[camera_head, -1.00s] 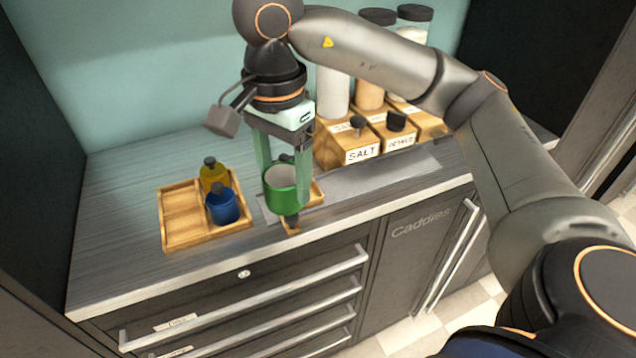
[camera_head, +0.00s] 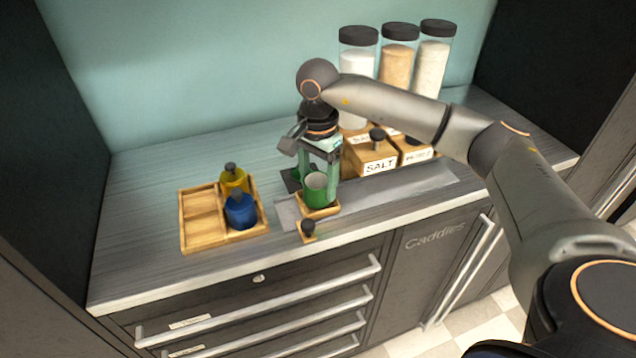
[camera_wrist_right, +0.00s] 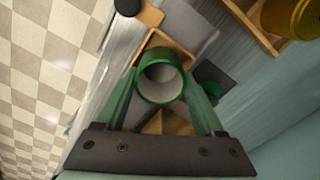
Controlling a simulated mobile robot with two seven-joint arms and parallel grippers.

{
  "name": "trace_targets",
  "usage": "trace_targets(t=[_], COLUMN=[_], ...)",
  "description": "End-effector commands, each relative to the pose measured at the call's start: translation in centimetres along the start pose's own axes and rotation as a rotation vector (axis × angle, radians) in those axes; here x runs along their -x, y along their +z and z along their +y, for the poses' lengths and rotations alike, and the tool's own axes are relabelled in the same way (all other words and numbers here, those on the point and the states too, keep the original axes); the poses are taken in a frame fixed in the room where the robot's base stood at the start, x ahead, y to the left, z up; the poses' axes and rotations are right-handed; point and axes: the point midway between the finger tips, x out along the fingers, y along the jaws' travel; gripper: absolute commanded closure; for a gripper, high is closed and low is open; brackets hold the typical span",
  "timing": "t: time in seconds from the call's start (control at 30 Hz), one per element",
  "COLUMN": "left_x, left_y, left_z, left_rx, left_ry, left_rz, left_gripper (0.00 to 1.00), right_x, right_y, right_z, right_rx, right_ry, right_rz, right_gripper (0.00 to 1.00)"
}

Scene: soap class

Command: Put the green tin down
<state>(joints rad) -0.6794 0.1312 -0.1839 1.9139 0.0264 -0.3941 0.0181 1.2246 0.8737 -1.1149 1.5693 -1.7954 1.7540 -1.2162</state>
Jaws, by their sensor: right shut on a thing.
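The green tin (camera_head: 315,192) is an open cup with a pale inside, held upright. My right gripper (camera_head: 319,178) is shut on it, one finger on each side. In the right wrist view the tin (camera_wrist_right: 161,80) sits between the fingers, mouth towards the camera. A small square wooden tray (camera_head: 328,211) lies right under the tin; it also shows in the wrist view (camera_wrist_right: 183,45). The tin's base is at or just above this tray; I cannot tell whether it touches. My left gripper is out of view.
A wooden tray (camera_head: 199,232) at the left holds a yellow bottle (camera_head: 234,181) and a blue one (camera_head: 240,212). A dark-knobbed wooden piece (camera_head: 307,231) lies in front, near the counter edge. A dark square (camera_head: 290,180) is behind-left. Wooden boxes (camera_head: 372,160) and jars stand at right.

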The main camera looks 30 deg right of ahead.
Motion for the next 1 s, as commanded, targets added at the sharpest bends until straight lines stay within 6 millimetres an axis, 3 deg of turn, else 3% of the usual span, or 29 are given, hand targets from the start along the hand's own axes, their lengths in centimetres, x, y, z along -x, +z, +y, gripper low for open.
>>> trace_targets(t=[0.13, 0.5, 0.53, 0.8, 1.0], left_x=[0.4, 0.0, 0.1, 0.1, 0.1], left_y=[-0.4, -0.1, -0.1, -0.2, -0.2], left_z=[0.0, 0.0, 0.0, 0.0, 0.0], left_rx=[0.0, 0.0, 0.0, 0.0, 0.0], left_ry=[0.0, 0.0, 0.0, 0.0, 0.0], left_rz=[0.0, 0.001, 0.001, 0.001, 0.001], left_gripper=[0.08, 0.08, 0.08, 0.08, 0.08], right_x=[-1.3, -1.9, -1.9, -1.8, -1.7], right_y=[0.0, 0.0, 0.0, 0.0, 0.0], right_z=[0.0, 0.0, 0.0, 0.0, 0.0], right_rx=[0.0, -0.001, -0.001, -0.001, -0.001], right_ry=[-0.001, -0.002, -0.001, -0.001, -0.001], right_rz=[0.0, 0.0, 0.0, 0.0, 0.0], right_gripper=[0.99, 0.99, 0.29, 0.0, 0.0])
